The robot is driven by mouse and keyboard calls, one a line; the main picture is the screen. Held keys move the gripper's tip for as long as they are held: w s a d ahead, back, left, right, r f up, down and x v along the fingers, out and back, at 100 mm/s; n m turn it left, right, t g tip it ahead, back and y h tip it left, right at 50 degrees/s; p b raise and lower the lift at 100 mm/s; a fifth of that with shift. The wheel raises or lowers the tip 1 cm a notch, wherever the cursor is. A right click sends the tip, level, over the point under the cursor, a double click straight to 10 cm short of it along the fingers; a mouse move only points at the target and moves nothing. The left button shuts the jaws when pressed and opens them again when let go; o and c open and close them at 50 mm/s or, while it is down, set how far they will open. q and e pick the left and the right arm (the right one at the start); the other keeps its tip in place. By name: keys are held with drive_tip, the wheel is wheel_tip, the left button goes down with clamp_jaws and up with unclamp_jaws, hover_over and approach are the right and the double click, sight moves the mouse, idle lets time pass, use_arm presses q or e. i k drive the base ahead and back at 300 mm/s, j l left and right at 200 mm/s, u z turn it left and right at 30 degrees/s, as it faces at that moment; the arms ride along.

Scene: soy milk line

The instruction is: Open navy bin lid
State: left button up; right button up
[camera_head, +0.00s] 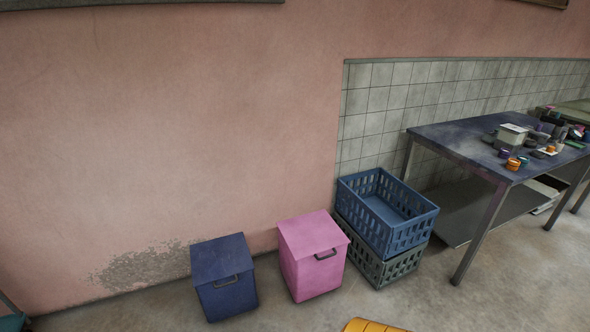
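The navy bin (228,297) stands on the floor against the pink wall, left of a pink bin. Its lid (221,257) is closed, and a dark handle (226,281) shows on its front near the top. Neither of my grippers is in the head view, so their state and distance from the bin cannot be seen.
The pink bin (312,256), also closed, stands just right of the navy bin. Stacked crates, blue (409,234) over grey-green (371,268), stand beside it. A cluttered table (455,137) is at right. A yellow object (372,326) shows at the bottom edge.

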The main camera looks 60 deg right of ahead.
sight(212, 261)
drive_tip(key=z, duration=1.25)
drive_tip(key=i+l, duration=0.25)
drive_tip(key=i, duration=0.2)
drive_tip(key=i+l, duration=0.25)
drive_tip(key=i, duration=0.2)
drive_tip(key=i+l, duration=0.25)
drive_tip(key=i, duration=0.2)
